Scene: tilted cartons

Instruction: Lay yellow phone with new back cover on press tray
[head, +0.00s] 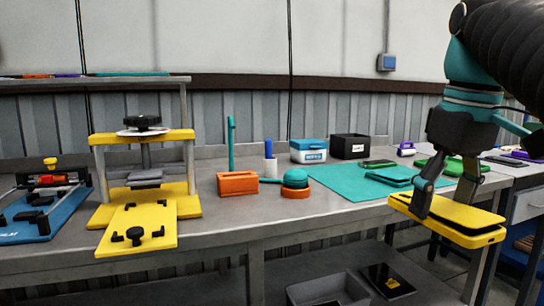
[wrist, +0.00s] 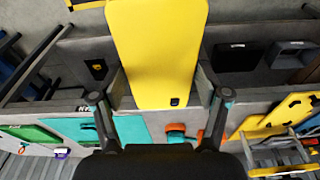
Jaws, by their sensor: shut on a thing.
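The yellow phone (head: 450,222) is held flat in my gripper (head: 443,198), in front of the bench's right part and apart from it. In the wrist view the yellow phone (wrist: 155,50) shows its plain yellow back, with a small dark camera patch near the gripper end. The two fingers of my gripper (wrist: 158,98) are shut on its side edges. The press tray (head: 138,228) is a yellow plate with black clamps and a black knob, sticking out toward me from the yellow press (head: 145,182) at the left. The tray looks empty.
An orange holder (head: 237,184) and a teal-domed orange item (head: 295,184) stand between mat and press. A blue fixture (head: 40,208) is far left. A grey bin (head: 325,288) sits on the lower shelf.

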